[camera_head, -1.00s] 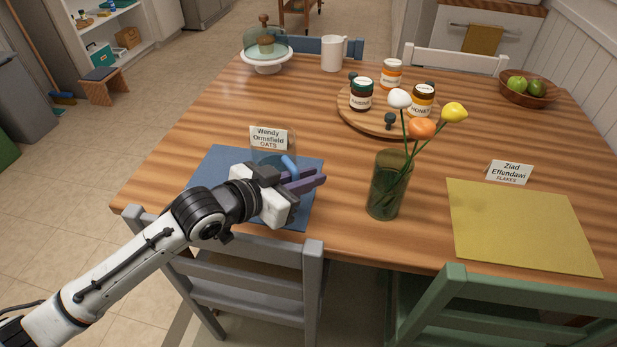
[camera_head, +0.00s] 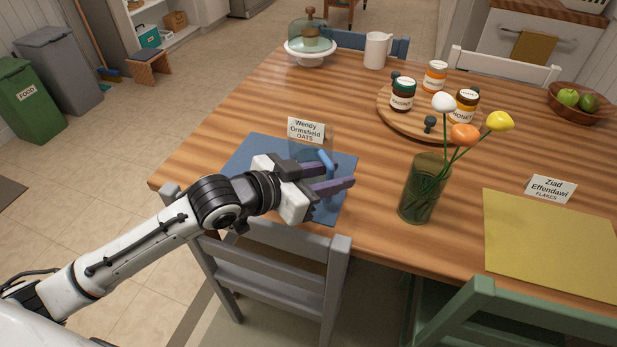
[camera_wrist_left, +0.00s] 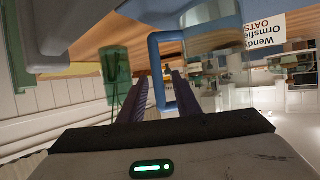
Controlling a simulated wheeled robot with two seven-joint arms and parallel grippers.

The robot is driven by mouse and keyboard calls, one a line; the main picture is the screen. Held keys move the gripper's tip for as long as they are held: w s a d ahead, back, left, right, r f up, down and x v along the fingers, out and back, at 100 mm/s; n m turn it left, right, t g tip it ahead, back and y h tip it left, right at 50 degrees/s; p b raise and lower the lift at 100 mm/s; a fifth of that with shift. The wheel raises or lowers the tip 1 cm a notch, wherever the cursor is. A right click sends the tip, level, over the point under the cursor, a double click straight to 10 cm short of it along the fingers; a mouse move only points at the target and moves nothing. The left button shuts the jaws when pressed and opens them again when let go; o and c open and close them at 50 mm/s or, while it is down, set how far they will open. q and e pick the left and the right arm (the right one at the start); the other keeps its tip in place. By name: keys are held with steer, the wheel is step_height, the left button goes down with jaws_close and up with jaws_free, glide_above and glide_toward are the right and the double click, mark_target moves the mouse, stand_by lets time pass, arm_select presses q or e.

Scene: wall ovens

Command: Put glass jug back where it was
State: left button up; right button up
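The clear glass jug (camera_head: 307,153) with a blue handle (camera_head: 329,163) stands on the blue placemat (camera_head: 245,150), behind the name card "Wendy Ormsfield OATS" (camera_head: 306,129) as seen from the far side. Its glass body is faint and partly hidden by my gripper. My left gripper (camera_head: 338,175) is at the handle, with its purple fingers spread apart. In the left wrist view the handle (camera_wrist_left: 155,75) rises between the fingertips, with a visible gap to the fingers. My right gripper is not in view.
A green glass vase (camera_head: 423,190) with flowers stands right of the gripper. A round wooden tray (camera_head: 395,122) holds jars behind it. A white pitcher (camera_head: 376,50) and a domed cake stand (camera_head: 310,48) are farther back. A grey chair (camera_head: 275,265) stands at the near edge.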

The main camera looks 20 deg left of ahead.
arm_select(q)
steer(key=v, duration=0.9)
